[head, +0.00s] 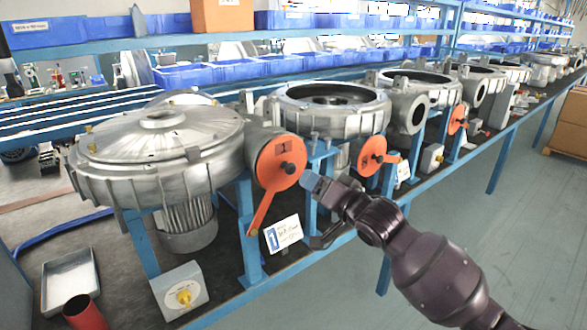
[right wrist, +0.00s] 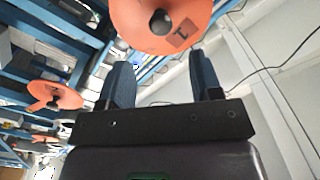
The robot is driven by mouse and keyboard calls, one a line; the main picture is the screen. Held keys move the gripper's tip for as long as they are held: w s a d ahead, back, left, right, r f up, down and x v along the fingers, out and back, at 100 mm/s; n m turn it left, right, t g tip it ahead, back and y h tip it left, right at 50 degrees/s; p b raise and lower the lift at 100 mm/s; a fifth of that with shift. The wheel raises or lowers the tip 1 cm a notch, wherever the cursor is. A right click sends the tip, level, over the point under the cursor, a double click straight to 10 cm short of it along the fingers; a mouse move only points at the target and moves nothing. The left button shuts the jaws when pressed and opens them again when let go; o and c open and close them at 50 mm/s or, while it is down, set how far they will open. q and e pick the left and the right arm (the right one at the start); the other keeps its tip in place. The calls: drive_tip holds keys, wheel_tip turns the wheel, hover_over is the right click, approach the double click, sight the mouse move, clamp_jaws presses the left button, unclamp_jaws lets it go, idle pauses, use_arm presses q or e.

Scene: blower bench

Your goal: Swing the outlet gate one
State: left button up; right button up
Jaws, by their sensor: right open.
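Outlet gate one is an orange round plate (head: 279,163) with a dark knob, on the outlet of the nearest grey blower (head: 160,150). Its orange lever (head: 264,212) hangs down and slightly left. In the right wrist view the plate (right wrist: 140,38) shows a "1" mark at the top, ahead of my fingers; its lever is out of that view. My right gripper (head: 312,205) is open and empty, just right of the plate and apart from the lever. Its two fingers (right wrist: 160,62) stand apart with nothing between them. My left gripper is not in view.
A second orange gate (head: 373,156) and a third (head: 457,119) sit farther along the blue bench. A white tag (head: 283,233) stands below gate one. A yellow-button box (head: 180,292), a tray (head: 69,282) and a red cup (head: 84,312) are front left.

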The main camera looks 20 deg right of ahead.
sight(293, 169)
drive_tip(key=x, duration=0.9)
drive_tip(key=shift+c, duration=0.2)
clamp_jaws()
